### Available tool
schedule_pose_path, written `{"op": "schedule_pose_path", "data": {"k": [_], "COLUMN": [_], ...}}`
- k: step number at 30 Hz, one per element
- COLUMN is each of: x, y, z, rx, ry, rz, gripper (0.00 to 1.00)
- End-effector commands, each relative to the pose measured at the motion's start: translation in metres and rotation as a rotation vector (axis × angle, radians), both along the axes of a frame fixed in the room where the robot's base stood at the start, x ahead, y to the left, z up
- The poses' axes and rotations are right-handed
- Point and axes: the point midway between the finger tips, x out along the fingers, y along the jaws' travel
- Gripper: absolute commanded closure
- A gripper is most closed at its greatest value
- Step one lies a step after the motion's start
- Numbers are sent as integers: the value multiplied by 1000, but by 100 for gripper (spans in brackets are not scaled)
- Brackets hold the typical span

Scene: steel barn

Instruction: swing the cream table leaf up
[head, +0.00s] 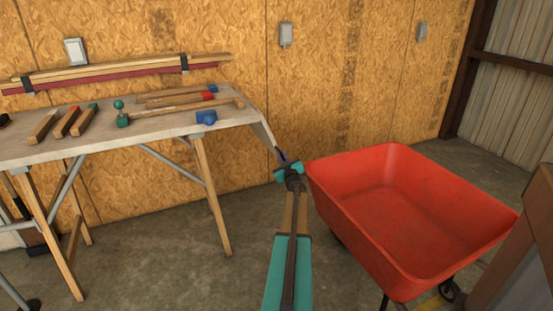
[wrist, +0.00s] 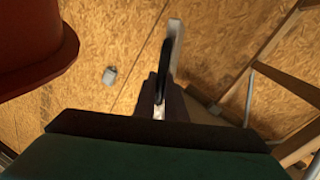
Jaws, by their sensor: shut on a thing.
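The cream table leaf (head: 264,134) hangs from the right end of the work table (head: 170,127), sloping down and to the right, well below level. My gripper (head: 283,158) is at the leaf's low outer end and is shut on it. In the wrist view the leaf (wrist: 176,45) shows nearly edge-on as a pale strip, running into my dark gripper fingers (wrist: 162,95). The exact contact is partly hidden by my gripper.
A red wheelbarrow (head: 395,215) stands close to the right of my arm; it also shows in the wrist view (wrist: 30,45). Hammers and other tools, including a blue one (head: 206,118), lie on the table. A wooden wall (head: 330,80) stands behind.

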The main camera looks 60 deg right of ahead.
Motion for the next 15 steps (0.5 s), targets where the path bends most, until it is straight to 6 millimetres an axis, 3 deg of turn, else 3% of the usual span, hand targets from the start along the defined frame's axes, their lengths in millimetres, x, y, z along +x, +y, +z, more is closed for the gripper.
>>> {"op": "schedule_pose_path", "data": {"k": [6,7,9,15], "x": [1,1,1,1], "y": [0,0,1,0], "z": [1,1,1,0], "rx": [-1,-1,0,1], "ry": [-1,-1,-1,-1], "rz": [0,0,0,0], "gripper": [100,84,72,71]}}
